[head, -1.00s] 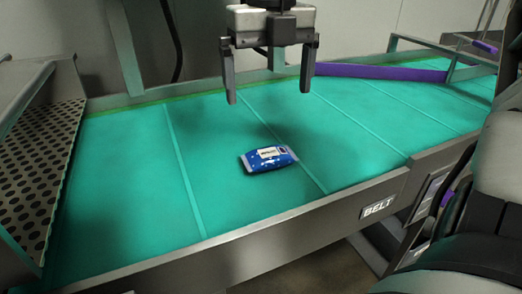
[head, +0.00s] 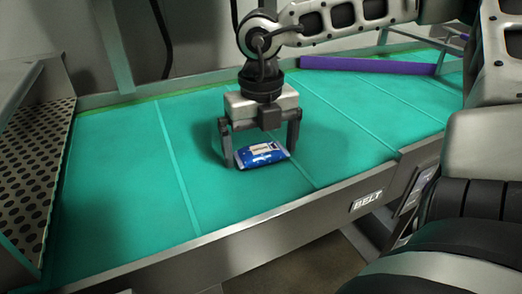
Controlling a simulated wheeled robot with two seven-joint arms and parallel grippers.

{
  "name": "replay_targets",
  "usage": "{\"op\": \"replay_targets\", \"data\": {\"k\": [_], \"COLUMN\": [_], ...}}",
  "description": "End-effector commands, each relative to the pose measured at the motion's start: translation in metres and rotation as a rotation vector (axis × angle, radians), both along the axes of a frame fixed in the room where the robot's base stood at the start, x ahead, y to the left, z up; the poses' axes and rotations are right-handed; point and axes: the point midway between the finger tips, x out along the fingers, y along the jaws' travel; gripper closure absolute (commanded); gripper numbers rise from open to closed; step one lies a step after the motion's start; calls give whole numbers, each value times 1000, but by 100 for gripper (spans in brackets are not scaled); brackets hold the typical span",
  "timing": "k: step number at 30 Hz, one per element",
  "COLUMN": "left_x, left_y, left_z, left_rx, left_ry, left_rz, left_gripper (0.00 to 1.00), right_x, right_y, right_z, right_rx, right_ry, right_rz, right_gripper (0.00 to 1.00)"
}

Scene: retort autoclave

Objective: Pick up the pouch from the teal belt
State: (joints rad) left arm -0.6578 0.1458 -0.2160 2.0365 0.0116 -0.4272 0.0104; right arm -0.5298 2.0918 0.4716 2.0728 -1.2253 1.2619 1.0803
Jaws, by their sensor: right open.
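The pouch (head: 262,154) is blue with a pale label and lies flat on the teal belt (head: 110,200), near the middle of the head view. My right gripper (head: 261,157) is open and points down over the pouch. One finger is at the pouch's left end and the other near its right end. I cannot tell whether either finger touches it. My left gripper is not in view.
A metal rail with a BELT label (head: 367,200) runs along the belt's near edge. A perforated metal panel (head: 30,165) stands at the left. A purple bar (head: 365,65) lies along the far side. The belt around the pouch is clear.

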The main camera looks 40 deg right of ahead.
Motion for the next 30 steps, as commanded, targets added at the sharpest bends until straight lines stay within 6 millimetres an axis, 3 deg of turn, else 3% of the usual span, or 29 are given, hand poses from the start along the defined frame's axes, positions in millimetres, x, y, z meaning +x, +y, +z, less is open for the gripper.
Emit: {"op": "replay_targets", "data": {"k": [4, 8, 9, 22, 26, 30], "left_x": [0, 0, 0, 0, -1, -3], "left_y": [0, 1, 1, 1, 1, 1], "left_z": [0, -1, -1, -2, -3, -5], "left_rx": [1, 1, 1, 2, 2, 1], "left_ry": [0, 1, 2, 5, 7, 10], "left_rz": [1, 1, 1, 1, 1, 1], "left_gripper": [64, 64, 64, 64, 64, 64], "right_x": [0, 0, 0, 1, 1, 2], "right_y": [0, 0, 0, 0, 0, 0], "right_z": [0, 0, 0, 9, 26, 59], "right_rx": [0, 0, 0, -1, -1, -2], "right_ry": [0, 0, 0, -2, -6, -9], "right_rz": [0, 0, 0, 0, 0, 0], "right_gripper": [0, 33, 37, 37, 37, 37]}}
